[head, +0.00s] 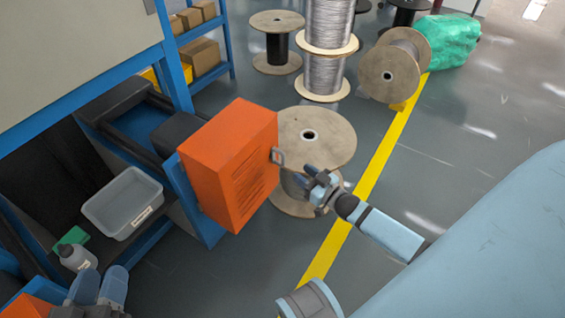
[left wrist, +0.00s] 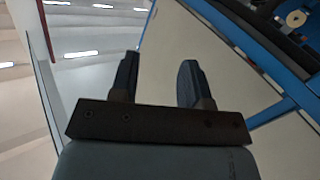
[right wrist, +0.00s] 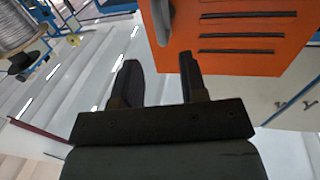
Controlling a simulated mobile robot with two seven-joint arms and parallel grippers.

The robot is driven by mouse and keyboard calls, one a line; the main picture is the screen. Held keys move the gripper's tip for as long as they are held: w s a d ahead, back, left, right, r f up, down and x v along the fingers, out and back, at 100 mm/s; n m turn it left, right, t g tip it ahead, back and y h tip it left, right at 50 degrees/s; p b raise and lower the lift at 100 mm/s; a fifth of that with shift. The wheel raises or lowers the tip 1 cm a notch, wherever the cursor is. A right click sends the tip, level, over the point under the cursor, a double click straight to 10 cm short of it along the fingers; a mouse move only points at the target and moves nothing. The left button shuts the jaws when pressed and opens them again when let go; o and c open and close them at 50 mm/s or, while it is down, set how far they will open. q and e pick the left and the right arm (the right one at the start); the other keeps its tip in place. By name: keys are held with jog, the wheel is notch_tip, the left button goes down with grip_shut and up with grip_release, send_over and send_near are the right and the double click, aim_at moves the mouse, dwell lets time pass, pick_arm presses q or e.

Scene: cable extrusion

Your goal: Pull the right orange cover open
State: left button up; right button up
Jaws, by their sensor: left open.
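The right orange cover (head: 225,160) is a boxy slotted panel on the blue machine frame in the head view. A small grey handle (head: 278,156) sticks out from its right edge. In the right wrist view the slotted orange cover (right wrist: 262,60) fills the upper right. My right gripper (head: 313,177) is open and empty, just right of and below the handle, apparently apart from it. Its two fingers (right wrist: 160,75) also show apart in the right wrist view. My left gripper (head: 97,283) is open and empty at the lower left, away from this cover.
Another orange piece (head: 25,307) shows at the bottom left corner. A wooden spool (head: 325,132) stands close behind the handle and right gripper. Floor right of the yellow line (head: 385,165) is mostly clear.

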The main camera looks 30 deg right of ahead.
aim_at(284, 160)
jog(key=w+b, duration=0.1)
jog(key=w, duration=0.2)
jog(key=w+a+b, duration=0.1)
jog(key=w, duration=0.4)
jog(key=shift+w+a+b, duration=0.4)
pick_arm(q)
jog(key=shift+w+a+f+m, duration=0.15)
jog(key=shift+w+f+m, duration=0.2)
jog(key=shift+f, duration=0.1)
jog(key=shift+w+a+f+m, duration=0.1)
jog(key=shift+w+f+m, duration=0.1)
jog(key=shift+f+m, duration=0.2)
pick_arm(e)
grip_shut()
